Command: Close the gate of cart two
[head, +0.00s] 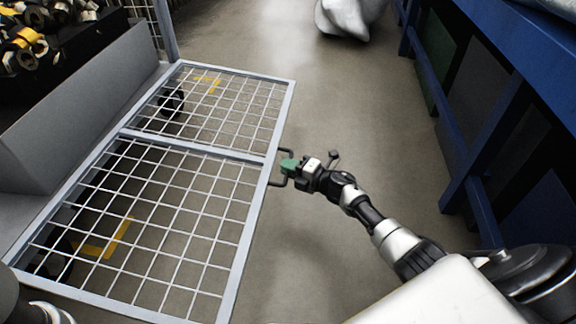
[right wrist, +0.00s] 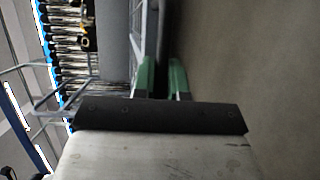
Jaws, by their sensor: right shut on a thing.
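The gate (head: 268,150) is a grey-framed wire mesh panel with a crossbar. It reaches out from the grey cart body (head: 75,110) on the left in the head view, and the floor shows through its mesh. A dark bracket handle (head: 275,184) sits on its right edge. My right gripper (head: 289,166), with green fingertips, is shut on this handle from the right. In the right wrist view its two green fingers (right wrist: 162,78) point at the gate frame (right wrist: 149,25); the grip between them is dark. My left gripper is not in view.
The cart holds black, yellow and white parts (head: 30,45) at the upper left. A blue rack (head: 465,120) runs along the right side. A pale wrapped object (head: 345,18) lies on the floor at the back. The floor (head: 370,110) between gate and rack is clear.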

